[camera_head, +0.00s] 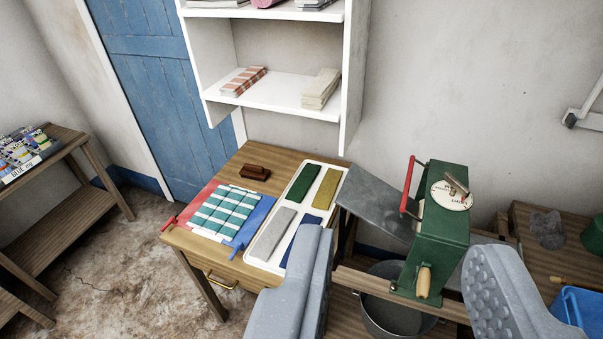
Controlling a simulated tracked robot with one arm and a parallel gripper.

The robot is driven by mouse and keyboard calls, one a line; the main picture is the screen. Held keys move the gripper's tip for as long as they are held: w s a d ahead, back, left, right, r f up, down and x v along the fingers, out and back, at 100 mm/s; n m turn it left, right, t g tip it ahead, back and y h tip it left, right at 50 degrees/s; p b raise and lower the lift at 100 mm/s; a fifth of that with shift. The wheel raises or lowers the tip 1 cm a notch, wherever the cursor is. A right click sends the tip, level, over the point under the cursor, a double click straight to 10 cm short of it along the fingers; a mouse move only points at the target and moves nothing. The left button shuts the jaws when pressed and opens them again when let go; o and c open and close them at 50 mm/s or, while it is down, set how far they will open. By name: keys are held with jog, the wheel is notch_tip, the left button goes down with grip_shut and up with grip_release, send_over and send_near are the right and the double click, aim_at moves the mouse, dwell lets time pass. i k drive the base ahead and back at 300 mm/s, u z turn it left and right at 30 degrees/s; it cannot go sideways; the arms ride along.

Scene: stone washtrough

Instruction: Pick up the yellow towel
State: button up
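A mustard-yellow folded towel (326,188) lies in the far right part of a white tray (256,263) on a wooden table. A green folded towel (304,180) lies beside it. A grey one (271,233) and a blue one (303,234) lie in the nearer part, the blue one partly hidden by my left finger. A pale yellowish folded cloth (321,88) is on the white wall shelf. My gripper (400,243) is open, its two grey fingers wide apart in the foreground. It is nearer the camera than the tray and holds nothing visible.
A green hand-cranked machine (440,240) with a metal sheet (375,208) stands right of the tray, over a metal bucket (398,318).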

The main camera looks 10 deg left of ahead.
aim_at(323, 198)
jog(key=u, duration=0.4)
jog(key=i, duration=1.75)
jog(key=z, duration=0.05)
